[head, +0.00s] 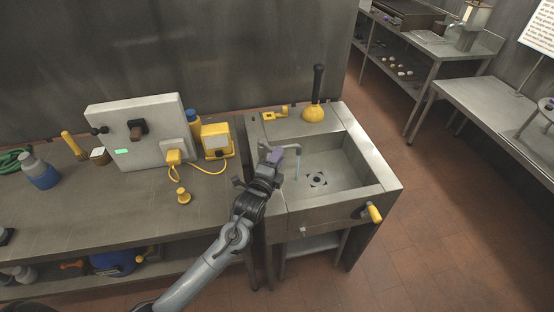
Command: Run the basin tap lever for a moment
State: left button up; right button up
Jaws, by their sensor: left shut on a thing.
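The steel basin (345,172) stands right of centre with a dark drain in its floor. My left gripper (268,160) is at the basin's left rim, shut on the purple tap lever (276,156). The gripper hides part of the lever and the tap's base. The tap's spout (294,148) reaches right over the bowl. A thin pale-blue streak (297,168) drops from it and looks like running water. My right gripper is not in view.
A yellow plunger (313,113) with a black handle stands behind the bowl. A yellow handle (375,214) sticks out from the basin's front. The left bench holds a grey panel (105,118), a yellow box (216,139) and a small yellow piece (183,196). The bowl looks empty.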

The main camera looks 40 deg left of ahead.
pick_arm(q)
jog(key=shift+s+a+r+p, duration=0.1)
jog(key=shift+s+a+p, duration=0.1)
jog(key=shift+s+p, duration=0.3)
jog(key=shift+s+a+p, duration=0.15)
jog(key=shift+s+p, duration=0.1)
jog(key=shift+s, duration=0.35)
jog(key=shift+s+a, duration=0.1)
jog(key=shift+s, duration=0.05)
jog(key=shift+s+a+p, duration=0.3)
jog(key=shift+s+p, duration=0.05)
jog(key=shift+s, duration=0.15)
jog(key=shift+s+a+p, duration=0.25)
jog(key=shift+s+p, duration=0.1)
jog(key=shift+s, duration=0.1)
jog(key=o, duration=0.9)
jog(key=shift+s, duration=0.1)
